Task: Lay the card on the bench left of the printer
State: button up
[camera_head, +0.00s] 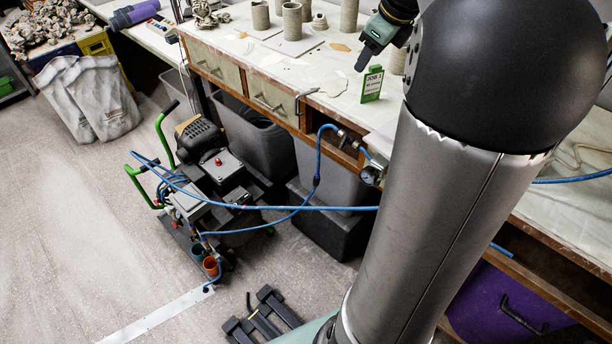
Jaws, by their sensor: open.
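A small green and white card (372,85) stands upright on the white bench top (335,108), near its front edge. My gripper (362,62) is above and slightly left of the card in the picture. One dark finger shows pointing down; the other is hard to make out. I see nothing held in the gripper, and it looks apart from the card. No printer can be made out; my large arm link hides the right part of the bench.
Several clay cylinders (292,22) stand on boards at the back of the bench. A compressor cart (205,175) with blue hoses stands on the floor below. Grey bins (250,135) sit under the bench.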

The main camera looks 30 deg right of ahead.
jog(key=s+a+f+n+g, duration=0.1)
jog(key=s+a+f+n, duration=0.15)
jog(key=a+n, duration=0.3)
jog(key=s+a+f+n+g, duration=0.1)
jog(key=s+a+f+n, duration=0.1)
jog(key=a+f+n, duration=0.4)
jog(key=s+a+f+n+g, duration=0.1)
jog(key=s+a+f+n, duration=0.4)
jog(key=s+a+n, duration=0.4)
jog(key=s+a+f+n+g, duration=0.2)
jog(key=s+a+f+n, duration=0.4)
jog(key=n, duration=0.4)
jog(key=r+p, duration=0.2)
jog(key=r, duration=0.1)
jog(key=r+p, duration=0.2)
jog(key=shift+s+d+r, duration=0.1)
jog(key=shift+s+d, duration=0.25)
jog(key=shift+d, duration=0.05)
